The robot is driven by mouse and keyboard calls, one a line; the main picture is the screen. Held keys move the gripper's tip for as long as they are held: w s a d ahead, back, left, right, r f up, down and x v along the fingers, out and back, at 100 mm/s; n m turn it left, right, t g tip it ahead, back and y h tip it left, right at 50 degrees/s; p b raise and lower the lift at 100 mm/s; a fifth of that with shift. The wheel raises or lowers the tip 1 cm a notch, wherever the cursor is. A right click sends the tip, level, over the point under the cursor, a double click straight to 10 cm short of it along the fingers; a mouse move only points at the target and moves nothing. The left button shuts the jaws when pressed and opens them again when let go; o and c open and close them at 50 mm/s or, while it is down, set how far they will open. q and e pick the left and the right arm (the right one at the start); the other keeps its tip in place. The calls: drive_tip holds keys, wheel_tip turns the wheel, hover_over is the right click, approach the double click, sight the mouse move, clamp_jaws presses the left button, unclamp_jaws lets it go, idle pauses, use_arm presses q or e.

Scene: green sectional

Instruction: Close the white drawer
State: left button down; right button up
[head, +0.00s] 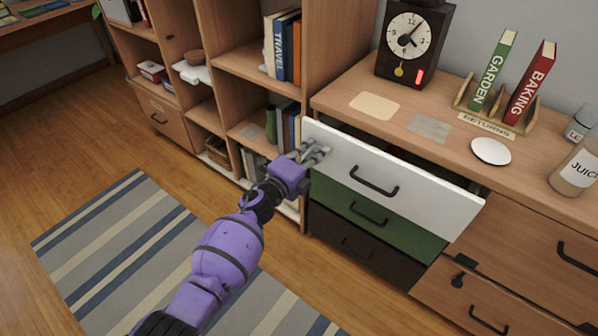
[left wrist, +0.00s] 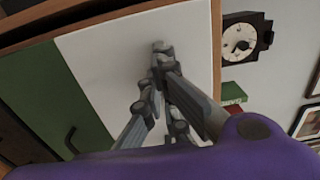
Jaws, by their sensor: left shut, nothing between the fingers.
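The white drawer (head: 385,170) is the top one of a stack in the wooden cabinet. It stands partly open, its front out from the cabinet, with a dark gap behind its top edge. It has a black handle (head: 374,182). My left gripper (head: 318,152) is shut and empty at the left end of the drawer's white front. In the left wrist view the shut fingers (left wrist: 160,50) lie against or just before the white front (left wrist: 105,60); I cannot tell whether they touch. My right gripper is in neither view.
Below are a green drawer (head: 362,208) and a dark drawer (head: 352,243). On the cabinet top stand a clock (head: 410,40), a book holder (head: 490,122), a white disc (head: 491,151) and a juice bottle (head: 577,168). An open shelf (head: 235,60) is at left. A striped rug (head: 130,235) covers the floor.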

sight(324, 143)
use_arm(q)
drive_tip(key=b+x, duration=0.2)
drive_tip(key=x, duration=0.2)
drive_tip(key=shift+w+f, duration=0.1)
drive_tip(key=shift+f, duration=0.05)
drive_tip(key=shift+w+d+b, duration=0.3)
drive_tip(key=shift+w+d, duration=0.05)
drive_tip(key=shift+w, duration=0.1)
drive_tip(key=shift+r, duration=0.25)
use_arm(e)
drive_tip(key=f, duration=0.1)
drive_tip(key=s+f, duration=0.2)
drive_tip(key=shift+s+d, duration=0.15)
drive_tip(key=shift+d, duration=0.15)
use_arm(q)
drive_tip(key=shift+w+d, duration=0.1)
